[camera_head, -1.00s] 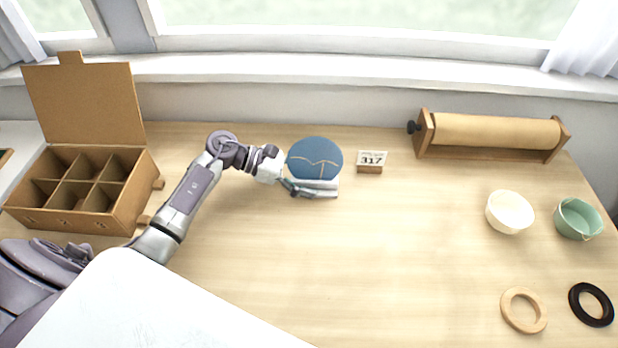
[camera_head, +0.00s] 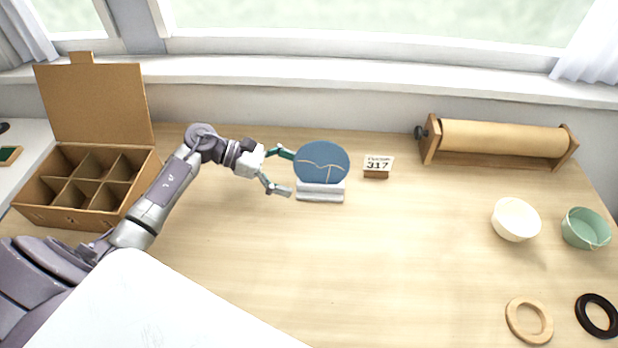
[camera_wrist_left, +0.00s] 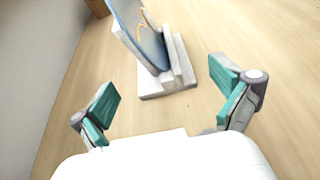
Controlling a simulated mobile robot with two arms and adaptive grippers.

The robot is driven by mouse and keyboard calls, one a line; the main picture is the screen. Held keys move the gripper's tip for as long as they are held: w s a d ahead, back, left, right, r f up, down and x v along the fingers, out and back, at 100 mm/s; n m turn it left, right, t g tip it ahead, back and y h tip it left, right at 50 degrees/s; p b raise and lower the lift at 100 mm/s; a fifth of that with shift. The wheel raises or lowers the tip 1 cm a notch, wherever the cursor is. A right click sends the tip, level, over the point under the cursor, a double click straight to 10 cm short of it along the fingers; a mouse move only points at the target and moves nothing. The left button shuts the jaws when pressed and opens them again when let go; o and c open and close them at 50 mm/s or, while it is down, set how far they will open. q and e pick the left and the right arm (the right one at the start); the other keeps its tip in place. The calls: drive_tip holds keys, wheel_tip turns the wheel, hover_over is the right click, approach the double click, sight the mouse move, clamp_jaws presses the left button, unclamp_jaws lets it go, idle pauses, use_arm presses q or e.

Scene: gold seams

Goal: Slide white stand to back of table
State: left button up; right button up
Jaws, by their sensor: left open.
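The white stand (camera_head: 320,193) sits on the table with a blue plate (camera_head: 322,161) with gold seams standing upright on it. The stand also shows in the left wrist view (camera_wrist_left: 168,84), with the plate (camera_wrist_left: 145,35) leaning on it. My left gripper (camera_head: 284,172) is open and empty, just left of the stand and apart from it. In the left wrist view its two teal-padded fingers (camera_wrist_left: 168,101) are spread wide with the stand ahead of and between them. My right gripper is not in view.
A small 317 card in a wooden holder (camera_head: 376,173) stands right of the plate. A paper roll holder (camera_head: 500,163) is at the back right, a divided cardboard box (camera_head: 98,215) at the left. The table front is clear.

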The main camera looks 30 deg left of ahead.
use_arm(q)
drive_tip(key=v, duration=0.6)
drive_tip(key=shift+d+f, duration=0.1)
idle(0.4)
